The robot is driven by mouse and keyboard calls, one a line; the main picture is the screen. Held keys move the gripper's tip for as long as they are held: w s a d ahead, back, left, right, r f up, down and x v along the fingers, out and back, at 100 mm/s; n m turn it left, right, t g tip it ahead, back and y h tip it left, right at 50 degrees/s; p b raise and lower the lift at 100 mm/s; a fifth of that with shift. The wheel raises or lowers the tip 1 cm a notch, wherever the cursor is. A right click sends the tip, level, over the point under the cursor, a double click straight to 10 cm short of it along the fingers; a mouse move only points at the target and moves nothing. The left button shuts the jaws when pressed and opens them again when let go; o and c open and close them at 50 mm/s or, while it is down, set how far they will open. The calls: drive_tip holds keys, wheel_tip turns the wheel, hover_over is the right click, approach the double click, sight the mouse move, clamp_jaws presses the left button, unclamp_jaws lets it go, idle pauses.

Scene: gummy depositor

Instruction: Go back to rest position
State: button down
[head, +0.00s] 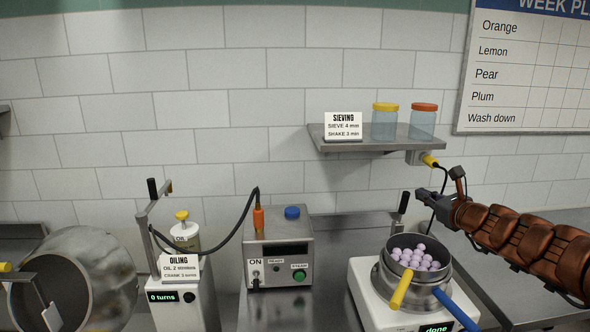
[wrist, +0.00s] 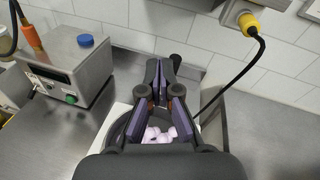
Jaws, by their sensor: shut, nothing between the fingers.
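My gripper (head: 437,197) is at the right of the head view, raised above and behind the sieve, on the end of my brown arm. In the wrist view my gripper (wrist: 164,64) has its dark fingers together with nothing between them. The sieve (head: 391,250) sits on a white shaker (head: 374,312) and holds several pale purple balls (head: 415,257). A yellow handle (head: 401,288) and a blue handle (head: 456,308) stick out toward the front. In the wrist view the balls (wrist: 158,134) show partly behind the gripper. The shaker's display reads "done".
A steam box (head: 278,255) with an orange-ended hose stands left of the shaker. A shelf (head: 372,145) with two jars is above the sieve. A yellow plug (head: 429,160) and cable are close to my gripper.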

drive_tip(key=s+a+r+n+g+y, duration=0.1)
drive_tip(key=s+a+n+g+y, duration=0.3)
drive_tip(key=a, duration=0.6)
drive_tip(key=s+a+r+n+y, duration=0.2)
drive_tip(key=a+n, duration=0.5)
drive_tip(key=a, duration=0.3)
drive_tip(key=s+a+f+n+g, duration=0.3)
drive_tip(key=s+a+n, duration=0.2)
drive_tip(key=s+a, duration=0.15)
drive_tip(key=s+a+f+n+g, duration=0.3)
drive_tip(key=s+a+n, duration=0.2)
drive_tip(key=s+a, duration=0.15)
drive_tip(key=s+f+n+g+h, duration=0.35)
drive_tip(key=s+f+n, duration=0.4)
drive_tip(key=s, duration=0.65)
drive_tip(key=s+d+f+n+g+h, duration=0.1)
drive_tip(key=s+d+f+g+h, duration=0.1)
drive_tip(key=s+d, duration=0.4)
drive_tip(key=s+d+f+n+g+h, duration=0.1)
drive_tip(key=s+d+f+h, duration=0.3)
drive_tip(key=s, duration=0.4)
drive_tip(key=d+f+g, duration=0.1)
drive_tip(key=d, duration=0.1)
drive_tip(key=shift+s+d, duration=0.15)
drive_tip(key=shift+d, duration=0.2)
drive_tip(key=shift+n+g, duration=0.25)
